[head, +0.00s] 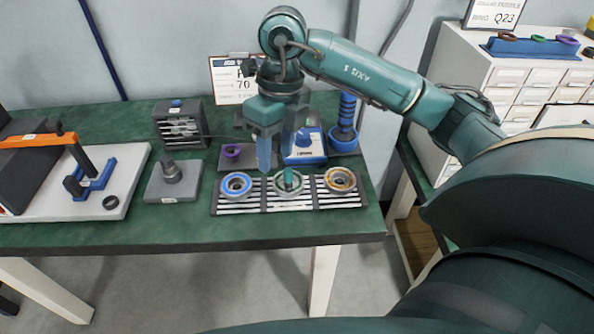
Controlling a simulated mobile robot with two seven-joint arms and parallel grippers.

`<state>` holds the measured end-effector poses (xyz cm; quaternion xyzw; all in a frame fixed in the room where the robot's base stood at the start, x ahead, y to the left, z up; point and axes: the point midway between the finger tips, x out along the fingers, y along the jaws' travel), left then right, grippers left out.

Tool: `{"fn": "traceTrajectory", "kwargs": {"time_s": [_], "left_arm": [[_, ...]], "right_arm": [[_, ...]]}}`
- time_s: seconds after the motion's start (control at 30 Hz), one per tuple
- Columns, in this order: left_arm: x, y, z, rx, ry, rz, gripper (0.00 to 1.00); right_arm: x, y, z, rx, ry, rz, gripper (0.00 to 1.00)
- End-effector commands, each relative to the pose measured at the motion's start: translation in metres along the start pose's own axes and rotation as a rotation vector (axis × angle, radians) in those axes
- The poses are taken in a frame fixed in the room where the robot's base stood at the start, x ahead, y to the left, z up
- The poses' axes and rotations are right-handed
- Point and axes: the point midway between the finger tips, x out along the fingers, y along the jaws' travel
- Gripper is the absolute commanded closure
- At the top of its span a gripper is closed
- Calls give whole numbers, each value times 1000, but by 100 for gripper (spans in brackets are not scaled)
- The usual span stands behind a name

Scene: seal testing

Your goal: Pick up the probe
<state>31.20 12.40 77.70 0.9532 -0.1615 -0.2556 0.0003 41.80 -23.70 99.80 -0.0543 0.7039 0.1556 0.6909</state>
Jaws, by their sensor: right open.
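I cannot clearly make out the probe. A thin cable runs right from a dark meter box (180,130) and passes behind my right gripper, where its end is hidden. My right gripper (276,165) is open and points down over the back edge of a slatted tray (255,204). The tray holds a blue-rimmed ring (236,184), a middle ring (288,192) and an orange-brown ring (340,180). A teal upright piece shows at the middle ring; I cannot tell whether it is a fingertip. My left gripper is out of view.
A blue-and-white device (303,148) and a blue ribbed column (345,122) stand close behind the tray. A grey block (173,181) and an orange-armed fixture (70,170) stand left. The table's front strip is clear.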

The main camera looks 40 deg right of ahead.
Motion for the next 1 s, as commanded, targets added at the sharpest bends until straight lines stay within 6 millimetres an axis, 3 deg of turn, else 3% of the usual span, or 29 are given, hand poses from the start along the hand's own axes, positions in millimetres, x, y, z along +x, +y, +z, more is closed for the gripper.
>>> {"fn": "traceTrajectory", "kwargs": {"time_s": [0.03, 0.17, 0.5, 0.77, 1.0], "left_arm": [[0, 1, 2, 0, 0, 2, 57], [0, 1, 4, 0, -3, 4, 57], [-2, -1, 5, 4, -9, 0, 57], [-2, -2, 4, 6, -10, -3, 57], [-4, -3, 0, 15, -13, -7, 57]], "right_arm": [[-9, -15, -1, 28, -4, -68, 56], [-14, -31, -4, 66, 2, -143, 56], [44, -39, -4, 66, 4, -144, 56], [64, -42, -2, 65, 2, -143, 56], [98, -47, 2, 65, 4, -141, 56]]}}
